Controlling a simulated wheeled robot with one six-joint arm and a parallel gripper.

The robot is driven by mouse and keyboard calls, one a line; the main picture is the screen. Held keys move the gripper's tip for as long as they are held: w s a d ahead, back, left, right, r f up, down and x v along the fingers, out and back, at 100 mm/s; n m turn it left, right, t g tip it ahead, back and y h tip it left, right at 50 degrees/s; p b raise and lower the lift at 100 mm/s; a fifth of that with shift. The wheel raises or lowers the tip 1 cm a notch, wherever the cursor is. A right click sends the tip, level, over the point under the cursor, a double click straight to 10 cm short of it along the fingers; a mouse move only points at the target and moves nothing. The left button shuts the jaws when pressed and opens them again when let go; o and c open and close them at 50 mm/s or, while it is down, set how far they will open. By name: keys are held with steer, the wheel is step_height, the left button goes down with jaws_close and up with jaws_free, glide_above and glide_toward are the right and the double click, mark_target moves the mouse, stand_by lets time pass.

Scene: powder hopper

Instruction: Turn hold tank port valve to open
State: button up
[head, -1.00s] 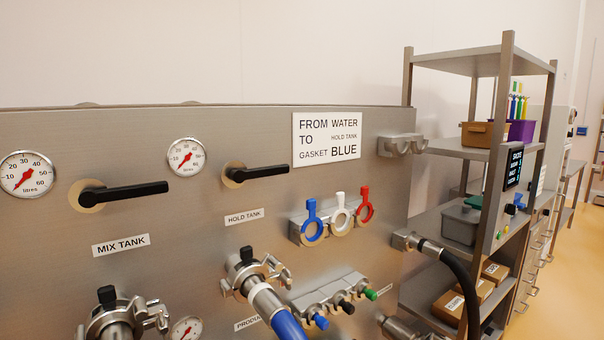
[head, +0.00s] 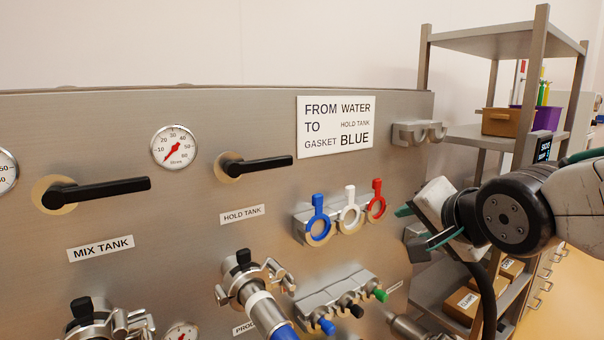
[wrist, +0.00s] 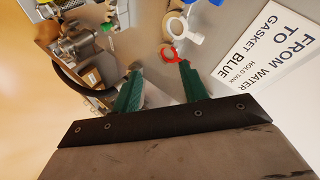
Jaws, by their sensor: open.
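The hold tank valve has a black lever handle (head: 258,166) on a tan round base, above the HOLD TANK label (head: 242,215). The lever points right, close to level. A second black lever (head: 100,192) sits above the MIX TANK label (head: 100,248). My gripper (head: 420,225) is at the right of the head view, near the panel's right edge and well to the right of the hold tank lever. In the wrist view its green fingers (wrist: 160,90) are apart with nothing between them. The hold tank lever is not visible in the wrist view.
Blue, white and red ring gaskets (head: 348,212) hang on a rack between my gripper and the lever. A sign (head: 336,126) sits above them. A clamped hose port (head: 248,280) is below the lever. A shelf (head: 510,40) stands at right.

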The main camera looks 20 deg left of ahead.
steer(key=a+r+m+t+y, duration=0.1)
steer(key=a+r+y, duration=0.35)
steer(key=a, duration=0.75)
steer(key=m+y, duration=0.1)
steer(key=y, duration=0.3)
glide_toward(275, 163)
steer(key=x, duration=0.2)
steer(key=shift+x, duration=4.45)
steer(key=shift+f, duration=0.1)
jaws_close()
